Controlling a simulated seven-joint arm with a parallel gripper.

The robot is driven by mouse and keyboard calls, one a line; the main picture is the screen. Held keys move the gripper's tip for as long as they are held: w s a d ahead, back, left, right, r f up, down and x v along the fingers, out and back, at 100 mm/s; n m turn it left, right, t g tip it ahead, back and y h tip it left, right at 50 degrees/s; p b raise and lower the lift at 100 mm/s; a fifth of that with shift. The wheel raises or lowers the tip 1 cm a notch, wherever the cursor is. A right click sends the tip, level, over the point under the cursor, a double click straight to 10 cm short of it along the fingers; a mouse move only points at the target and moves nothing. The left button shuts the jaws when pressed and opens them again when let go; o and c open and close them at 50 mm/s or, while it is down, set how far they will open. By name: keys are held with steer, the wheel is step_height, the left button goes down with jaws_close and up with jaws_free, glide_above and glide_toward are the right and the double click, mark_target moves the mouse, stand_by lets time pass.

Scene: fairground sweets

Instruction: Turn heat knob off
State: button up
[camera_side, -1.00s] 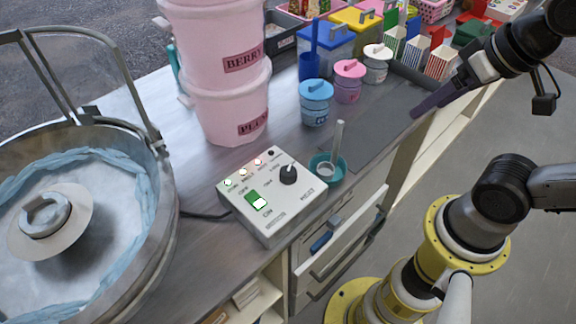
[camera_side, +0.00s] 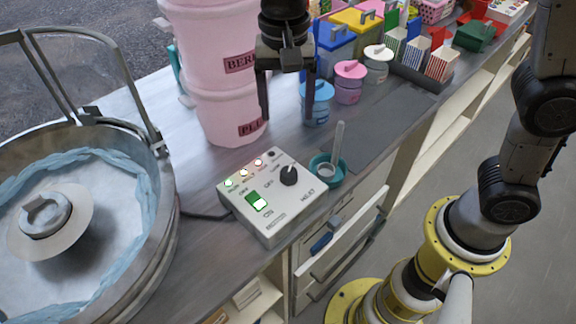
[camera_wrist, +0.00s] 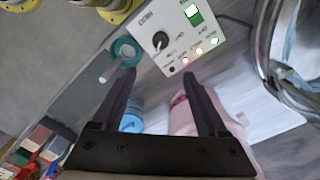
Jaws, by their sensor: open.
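The white control box (camera_side: 262,222) sits on the counter, with a black heat knob (camera_side: 289,176) near its right side. A green switch (camera_side: 256,200) and several small lit lamps are on its top. In the wrist view the knob (camera_wrist: 160,41) shows on the box (camera_wrist: 180,58), ahead of the fingers. My gripper (camera_side: 287,116) is open and empty, pointing down above and behind the box, in front of the pink tubs. Its two fingers also show in the wrist view (camera_wrist: 158,78). The knob's exact setting is too small to read.
A teal bowl (camera_side: 337,172) with an upright handle stands right beside the box. Pink tubs (camera_side: 207,60), a blue jar (camera_side: 322,107) and a pink jar (camera_side: 349,84) stand behind. The candy floss machine (camera_side: 150,243) is at left. A dark mat (camera_side: 375,135) lies clear at right.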

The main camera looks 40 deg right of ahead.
mark_target(288, 172)
steer(key=f, duration=1)
steer(key=s+f, duration=0.1)
steer(key=f, duration=0.4)
steer(key=shift+a, duration=0.3)
steer(key=shift+c, duration=0.3)
jaws_close()
